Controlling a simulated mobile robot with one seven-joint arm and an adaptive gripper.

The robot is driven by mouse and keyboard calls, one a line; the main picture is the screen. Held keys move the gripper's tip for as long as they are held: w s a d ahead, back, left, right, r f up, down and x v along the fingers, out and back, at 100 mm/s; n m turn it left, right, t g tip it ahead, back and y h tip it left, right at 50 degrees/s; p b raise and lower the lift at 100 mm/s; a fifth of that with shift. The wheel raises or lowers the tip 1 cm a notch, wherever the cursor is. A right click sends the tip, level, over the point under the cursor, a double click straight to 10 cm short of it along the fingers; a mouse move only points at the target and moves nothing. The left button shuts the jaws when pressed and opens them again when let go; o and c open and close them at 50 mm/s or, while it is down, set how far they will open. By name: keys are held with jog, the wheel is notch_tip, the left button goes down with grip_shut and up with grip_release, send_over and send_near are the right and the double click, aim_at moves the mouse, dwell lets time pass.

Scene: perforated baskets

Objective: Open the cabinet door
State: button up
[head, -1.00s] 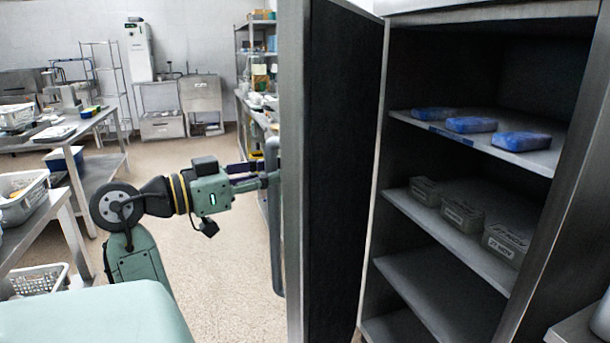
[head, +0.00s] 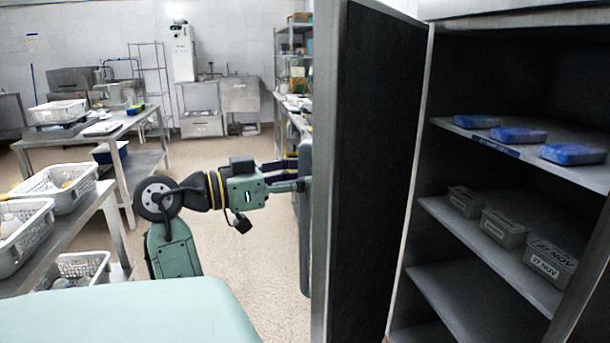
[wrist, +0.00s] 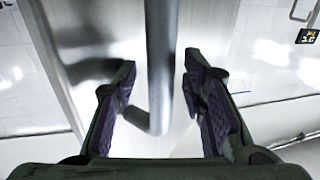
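The cabinet door (head: 372,180) stands wide open, swung out toward me, with its dark inner face showing. Its long vertical bar handle (head: 305,225) is on the outer face, at the door's left side in the head view. My gripper (head: 302,172) is at the handle, its tips partly hidden at the door edge. In the wrist view my gripper (wrist: 165,100) has its two purple-padded fingers apart, one on each side of the handle bar (wrist: 160,60), with gaps visible between bar and pads. The cabinet interior (head: 480,240) is exposed.
Cabinet shelves hold blue packs (head: 518,134) and grey labelled boxes (head: 504,228). At left, tables carry perforated baskets (head: 62,184). A wire rack (head: 150,85) and shelving stand at the back. The floor (head: 245,260) between the tables and door is clear.

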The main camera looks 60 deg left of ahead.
jog(key=s+a, duration=0.1)
jog(key=s, duration=1.1)
dwell(0.5)
